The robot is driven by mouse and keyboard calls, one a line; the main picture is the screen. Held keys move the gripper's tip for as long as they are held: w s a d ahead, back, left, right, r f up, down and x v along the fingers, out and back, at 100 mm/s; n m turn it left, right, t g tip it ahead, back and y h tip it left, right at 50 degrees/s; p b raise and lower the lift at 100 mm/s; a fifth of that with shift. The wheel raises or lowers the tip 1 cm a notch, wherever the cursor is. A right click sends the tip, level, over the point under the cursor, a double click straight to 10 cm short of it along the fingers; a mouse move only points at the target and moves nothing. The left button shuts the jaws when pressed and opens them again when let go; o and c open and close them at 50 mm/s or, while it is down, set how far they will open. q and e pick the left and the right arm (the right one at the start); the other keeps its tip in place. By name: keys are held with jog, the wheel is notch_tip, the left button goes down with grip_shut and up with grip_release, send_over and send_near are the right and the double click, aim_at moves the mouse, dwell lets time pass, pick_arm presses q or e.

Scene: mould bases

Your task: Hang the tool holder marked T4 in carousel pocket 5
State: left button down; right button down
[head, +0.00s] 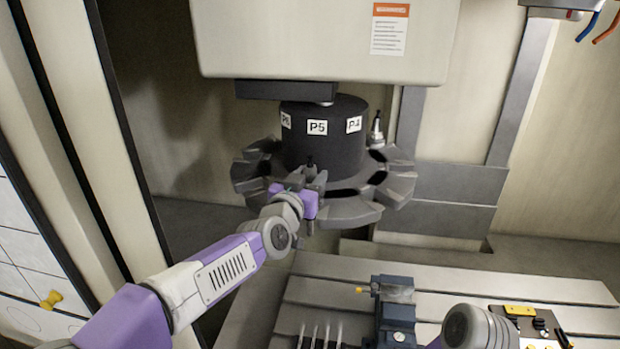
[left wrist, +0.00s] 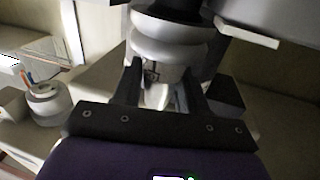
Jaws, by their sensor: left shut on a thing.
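The carousel (head: 350,210) is a grey ring of pocket arms around a black drum with labels P6, P5 and P4. My left gripper (head: 310,187) is shut on a tool holder (head: 310,174) at the front of the ring, below the P5 label. The holder is upright, with its dark knob up and its thin tool pointing down. In the left wrist view its silvery ringed flange (left wrist: 168,35) is just beyond the fingers (left wrist: 160,95). I cannot tell whether it is seated in the pocket. Its mark is not readable. My right gripper is not in view.
Another tool holder (head: 377,130) stands in the ring by P4. Below is a slotted table (head: 290,300) with a dark vise (head: 396,312) and a yellow-and-black item (head: 519,310). A pale housing (head: 320,40) overhangs the carousel. A door frame (head: 110,140) is at left.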

pick_arm(q)
jog(key=shift+f+b, duration=0.25)
jog(key=shift+b, duration=0.2)
dwell(1.1)
jog(key=c, duration=0.5)
grip_release()
jog(key=shift+s+f, duration=0.1)
jog(key=shift+s, duration=0.05)
jog(key=shift+f, duration=0.35)
jog(key=shift+s+a+r, duration=0.1)
jog(key=shift+s+a, duration=0.1)
jog(key=shift+s, duration=0.2)
jog(key=b+v, duration=0.1)
jog(key=v, duration=0.5)
jog(key=shift+s+a+r, duration=0.15)
jog(key=shift+s, duration=0.15)
